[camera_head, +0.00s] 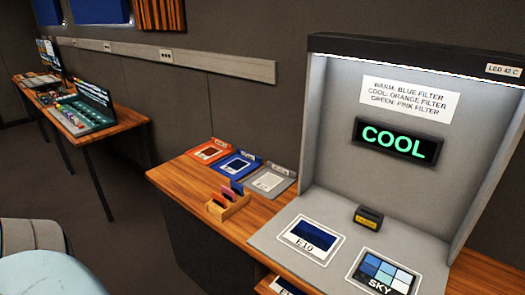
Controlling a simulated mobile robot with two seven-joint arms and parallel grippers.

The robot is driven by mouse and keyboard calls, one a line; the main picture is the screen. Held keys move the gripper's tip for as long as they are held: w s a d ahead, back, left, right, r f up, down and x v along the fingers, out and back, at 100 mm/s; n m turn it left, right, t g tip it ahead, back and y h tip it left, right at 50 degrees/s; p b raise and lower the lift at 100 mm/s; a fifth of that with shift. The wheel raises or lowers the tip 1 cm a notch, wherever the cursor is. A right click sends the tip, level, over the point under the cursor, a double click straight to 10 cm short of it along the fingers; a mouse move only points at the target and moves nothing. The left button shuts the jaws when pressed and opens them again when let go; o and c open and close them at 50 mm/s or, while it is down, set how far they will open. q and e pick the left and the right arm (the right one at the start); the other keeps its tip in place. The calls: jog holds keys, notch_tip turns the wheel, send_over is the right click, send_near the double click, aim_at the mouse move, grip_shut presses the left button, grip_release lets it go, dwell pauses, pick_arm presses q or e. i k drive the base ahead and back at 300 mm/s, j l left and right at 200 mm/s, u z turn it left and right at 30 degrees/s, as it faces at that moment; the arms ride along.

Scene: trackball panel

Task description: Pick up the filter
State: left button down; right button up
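A small wooden rack (232,208) stands near the front edge of the wooden table, left of the grey booth. Small colored filters stand upright in it: an orange one (219,200), a reddish-pink one (228,194) and a blue one (237,187). A lit screen (399,139) in the booth reads COOL. The white sign (409,98) above it pairs warm with the blue filter, cool with orange and green with pink. Neither of my grippers is in view.
Orange (208,151), blue (238,164) and grey (270,180) trays lie behind the rack. The booth floor holds an E10 card (311,240), a SKY card (383,275) and a small dark device (368,217). Bare wood (186,178) lies left of the rack.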

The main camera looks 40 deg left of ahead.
aim_at(219, 199)
jog(key=u, duration=1.6)
